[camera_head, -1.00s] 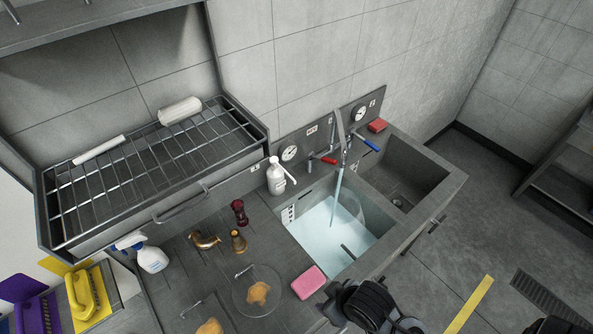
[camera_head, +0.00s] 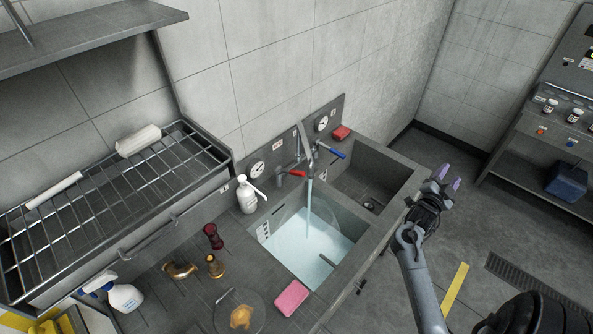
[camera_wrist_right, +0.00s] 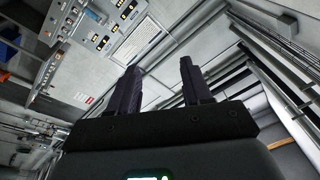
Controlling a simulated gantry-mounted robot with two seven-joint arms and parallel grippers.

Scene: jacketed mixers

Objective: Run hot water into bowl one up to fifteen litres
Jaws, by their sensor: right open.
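The left sink bowl (camera_head: 263,232) holds pale blue water, and a clear round object, partly under water, leans at its back. A stream (camera_head: 309,205) runs from the swivel spout (camera_head: 305,145) into this bowl. A red-handled tap (camera_head: 297,173) and a blue-handled tap (camera_head: 331,150) sit at the spout's base. A scale with marks (camera_head: 264,231) is on the bowl's left wall; its figures are too small to read. My right gripper (camera_head: 449,188) is open and empty, right of the sinks, apart from the taps. It also shows in the right wrist view (camera_wrist_right: 160,82). My left gripper is not in view.
Two round gauges (camera_head: 257,170) are on the splashback. A wire rack (camera_head: 110,210) is further left.

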